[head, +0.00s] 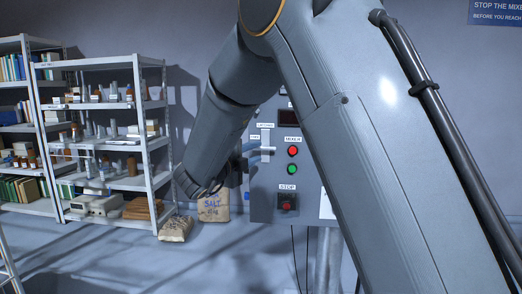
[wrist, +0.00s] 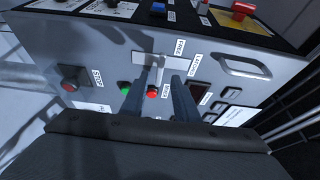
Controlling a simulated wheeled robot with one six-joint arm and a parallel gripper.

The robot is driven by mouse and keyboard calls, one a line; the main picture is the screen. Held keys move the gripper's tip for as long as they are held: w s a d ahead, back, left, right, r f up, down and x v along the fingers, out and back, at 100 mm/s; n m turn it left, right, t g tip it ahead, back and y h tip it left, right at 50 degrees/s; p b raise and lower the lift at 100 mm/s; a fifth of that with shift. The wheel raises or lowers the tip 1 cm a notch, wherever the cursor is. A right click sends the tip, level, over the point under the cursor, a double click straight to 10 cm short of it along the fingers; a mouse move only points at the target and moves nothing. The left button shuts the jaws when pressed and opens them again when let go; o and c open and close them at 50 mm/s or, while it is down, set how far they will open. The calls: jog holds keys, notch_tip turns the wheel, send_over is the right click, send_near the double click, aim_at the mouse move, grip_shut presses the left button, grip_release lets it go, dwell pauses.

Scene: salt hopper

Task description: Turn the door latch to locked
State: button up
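The door latch (wrist: 161,66) is a pale lever on a light plate on the grey control box. Printed labels FREE (wrist: 180,45) and LOCKED (wrist: 194,66) are beside it in the wrist view. In the head view the latch (head: 267,140) shows at the box's left side, partly behind my fingers. My gripper (wrist: 160,84) is open, its two dark blue fingers apart, with the lever showing between them. I cannot tell whether either finger touches it. In the head view my gripper (head: 265,153) is at the box's front, left of the buttons.
The box carries a red button (head: 292,151), a green button (head: 292,169) and a red STOP button (head: 287,206). A metal handle (wrist: 243,66) is on it in the wrist view. A salt sack (head: 213,208) and loaded shelves (head: 105,146) stand to the left.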

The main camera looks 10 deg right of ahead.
aim_at(263, 148)
jog(key=shift+p+x, duration=0.45)
jog(key=shift+x, duration=1.9)
grip_shut()
